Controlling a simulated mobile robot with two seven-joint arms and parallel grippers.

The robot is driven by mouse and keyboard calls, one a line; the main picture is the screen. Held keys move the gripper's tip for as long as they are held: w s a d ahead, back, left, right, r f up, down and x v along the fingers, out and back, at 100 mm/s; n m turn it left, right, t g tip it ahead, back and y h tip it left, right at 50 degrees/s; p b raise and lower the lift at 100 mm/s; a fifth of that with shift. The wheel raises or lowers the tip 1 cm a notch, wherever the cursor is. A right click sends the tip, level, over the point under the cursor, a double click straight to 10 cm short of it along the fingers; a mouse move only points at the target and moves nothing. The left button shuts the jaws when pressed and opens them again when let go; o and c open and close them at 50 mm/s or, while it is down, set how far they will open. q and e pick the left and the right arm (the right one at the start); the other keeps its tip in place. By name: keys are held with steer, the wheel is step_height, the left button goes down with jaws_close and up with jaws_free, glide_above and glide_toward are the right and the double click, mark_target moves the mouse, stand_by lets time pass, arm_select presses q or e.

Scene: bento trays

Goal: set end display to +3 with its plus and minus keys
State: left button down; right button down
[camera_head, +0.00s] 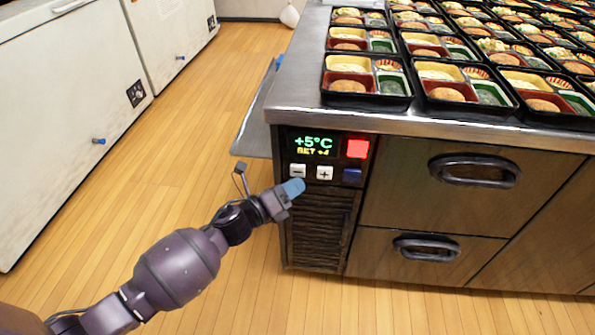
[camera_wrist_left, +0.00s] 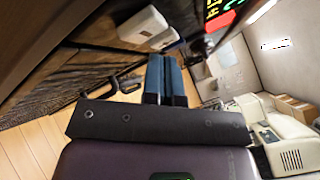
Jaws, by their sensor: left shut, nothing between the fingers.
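The end display (camera_head: 313,144) is on the front left of the counter cabinet and reads "+5°C" in green with "SET +4" in yellow below. The white minus key (camera_head: 298,170) and white plus key (camera_head: 325,173) sit under it. My left gripper (camera_head: 293,188) is shut and empty, its blue fingertips just below the minus key in the head view; I cannot tell whether they touch it. In the left wrist view the shut blue fingers (camera_wrist_left: 167,80) point toward the panel, with a white key (camera_wrist_left: 143,24) beyond them. My right gripper is not in view.
A red square (camera_head: 357,149) and a blue key (camera_head: 352,175) are right of the display and keys. Bento trays (camera_head: 365,103) cover the steel counter top. Drawers with dark handles (camera_head: 474,171) are to the right. White freezers (camera_head: 60,120) stand at left; floor between is clear.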

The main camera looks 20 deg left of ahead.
arm_select(q)
steer(key=shift+w, duration=0.1)
stand_by(0.7)
steer(key=shift+w+a, duration=0.1)
steer(key=shift+w, duration=0.2)
steer(key=shift+w+a, duration=0.15)
steer(key=shift+w, duration=0.3)
stand_by(0.9)
steer(key=shift+s, duration=0.2)
steer(key=shift+s+d, duration=0.25)
steer(key=shift+s, duration=0.45)
